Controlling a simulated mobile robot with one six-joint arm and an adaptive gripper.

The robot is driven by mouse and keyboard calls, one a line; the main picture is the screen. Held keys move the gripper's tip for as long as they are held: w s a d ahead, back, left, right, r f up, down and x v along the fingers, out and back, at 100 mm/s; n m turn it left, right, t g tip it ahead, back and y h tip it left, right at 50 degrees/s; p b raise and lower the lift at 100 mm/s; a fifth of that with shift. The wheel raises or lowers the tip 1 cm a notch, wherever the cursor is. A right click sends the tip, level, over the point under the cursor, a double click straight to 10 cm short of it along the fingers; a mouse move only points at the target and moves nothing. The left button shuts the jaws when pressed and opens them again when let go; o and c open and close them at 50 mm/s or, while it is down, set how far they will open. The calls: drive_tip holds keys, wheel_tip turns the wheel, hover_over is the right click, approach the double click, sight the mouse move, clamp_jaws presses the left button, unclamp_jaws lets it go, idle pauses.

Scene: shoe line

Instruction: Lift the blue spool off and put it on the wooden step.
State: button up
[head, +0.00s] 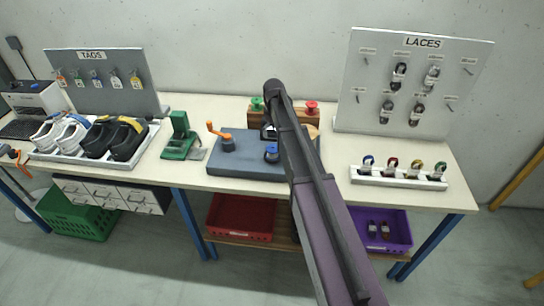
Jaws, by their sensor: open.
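The blue spool (272,153) sits on the dark grey-blue winder base (240,166), to the right of the orange crank (219,130). The wooden step (257,117) stands behind the base. It carries a green spool (257,103) at its left and a red spool (311,107) at its right. My gripper (268,134) is open, small and mostly hidden by my arm. It appears just above and behind the blue spool, with nothing visible in it. My arm hides the middle of the step and part of the base.
A green press (182,138) and a tray of shoes (152,130) stand to the left. A white lace holder (398,179) is at the right, before the LACES board (350,90). The TAGS board (140,75) stands back left. Bare bench top (345,150) lies right of the base.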

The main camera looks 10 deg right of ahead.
sight(273, 148)
drive_tip(key=shift+f+b, duration=2.6)
drive_tip(key=shift+f, duration=0.25)
drive_tip(key=shift+f, duration=0.15)
wheel_tip(273, 148, down, 5)
drive_tip(key=b, duration=0.5)
drive_tip(key=shift+s+a, duration=0.15)
drive_tip(key=c, duration=1)
drive_tip(key=shift+r, duration=0.25)
drive_tip(key=shift+c, duration=0.2)
wheel_tip(273, 148, up, 3)
drive_tip(key=p, duration=0.3)
drive_tip(key=s+a+r+p, duration=0.1)
drive_tip(key=s+a, duration=0.1)
drive_tip(key=s, duration=1.4)
drive_tip(key=shift+a+r+p, duration=0.15)
drive_tip(key=shift+r+p, duration=0.15)
drive_tip(key=shift+p, duration=0.1)
